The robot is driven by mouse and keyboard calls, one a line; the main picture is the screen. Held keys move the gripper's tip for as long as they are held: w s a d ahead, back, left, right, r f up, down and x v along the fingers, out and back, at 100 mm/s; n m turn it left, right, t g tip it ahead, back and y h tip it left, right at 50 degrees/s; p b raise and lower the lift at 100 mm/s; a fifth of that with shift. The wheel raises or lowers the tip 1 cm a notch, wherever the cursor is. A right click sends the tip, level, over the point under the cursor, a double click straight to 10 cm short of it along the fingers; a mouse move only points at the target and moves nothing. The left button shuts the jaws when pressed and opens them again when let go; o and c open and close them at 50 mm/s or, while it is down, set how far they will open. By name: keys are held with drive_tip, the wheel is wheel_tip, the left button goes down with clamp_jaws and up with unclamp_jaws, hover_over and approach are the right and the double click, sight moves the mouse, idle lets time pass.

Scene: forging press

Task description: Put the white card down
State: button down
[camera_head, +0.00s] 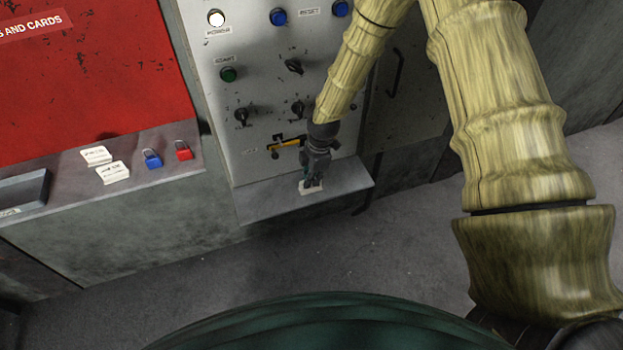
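My gripper (312,181) points down over the small grey ledge below the control panel. A white card (311,190) is at its fingertips, right at the ledge (262,205). The fingers cover part of the card. They are too small and dark to tell whether they are shut on it, and I cannot tell whether the card rests on the ledge. Two other white cards, one farther back (96,155) and one nearer (113,172), lie on the shelf under the red board at the left.
A blue padlock (152,159) and a red padlock (183,151) stand on the left shelf (75,200), right of the cards. A dark tray (22,195) is at its left end. The control panel (262,100) with knobs, buttons and a yellow-handled lever (287,144) rises close behind my gripper.

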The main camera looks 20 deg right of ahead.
drive_tip(key=c, duration=1.6)
unclamp_jaws()
drive_tip(key=shift+c, duration=0.2)
drive_tip(key=shift+d+r+b, duration=0.9)
drive_tip(key=shift+r+b, duration=1.35)
drive_tip(key=shift+r, duration=3.8)
drive_tip(key=s+a+f+m, duration=0.3)
drive_tip(key=s+f+m, duration=0.3)
drive_tip(key=s+f, duration=0.6)
drive_tip(key=s+d+f+m, duration=0.1)
drive_tip(key=s+f+m, duration=0.3)
drive_tip(key=s, duration=0.4)
drive_tip(key=s+d+f+m+h, duration=0.1)
drive_tip(key=s+f+m, duration=0.3)
drive_tip(key=s, duration=0.5)
drive_tip(key=s+d+f+m, duration=0.1)
drive_tip(key=s+f+m, duration=0.3)
drive_tip(key=s+f, duration=0.2)
drive_tip(key=shift+s+d+f+m+h, duration=0.3)
drive_tip(key=shift+s+m+h, duration=0.1)
drive_tip(key=shift+s, duration=0.8)
